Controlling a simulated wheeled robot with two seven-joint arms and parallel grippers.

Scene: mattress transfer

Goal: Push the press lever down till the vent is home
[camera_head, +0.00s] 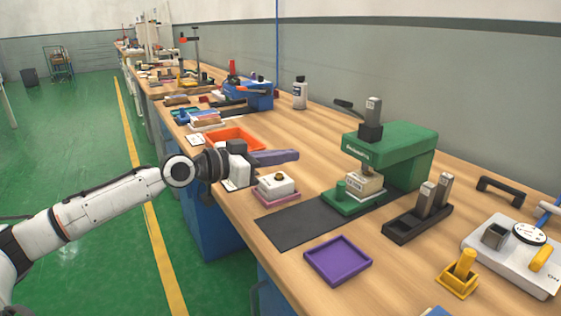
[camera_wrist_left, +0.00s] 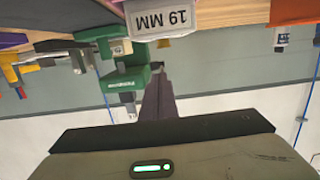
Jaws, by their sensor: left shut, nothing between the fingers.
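A green bench press (camera_head: 410,152) stands on the wooden bench. Its black lever (camera_head: 346,104) sticks out to the left near the top, by a grey and black ram (camera_head: 371,118). A pale block (camera_head: 366,184) sits under the press head; whether a vent is in it is too small to tell. My left gripper (camera_head: 296,156) is shut and empty, left of the press and apart from it, lower than the lever. In the left wrist view my closed fingers (camera_wrist_left: 158,92) point toward the green press (camera_wrist_left: 115,60), which appears upside down.
A white block with a brass piece (camera_head: 277,184) sits on a pink tray below my gripper. A dark mat (camera_head: 300,222), a purple tray (camera_head: 338,261), a black rack with grey blocks (camera_head: 417,222) and a white bottle (camera_head: 300,93) are near.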

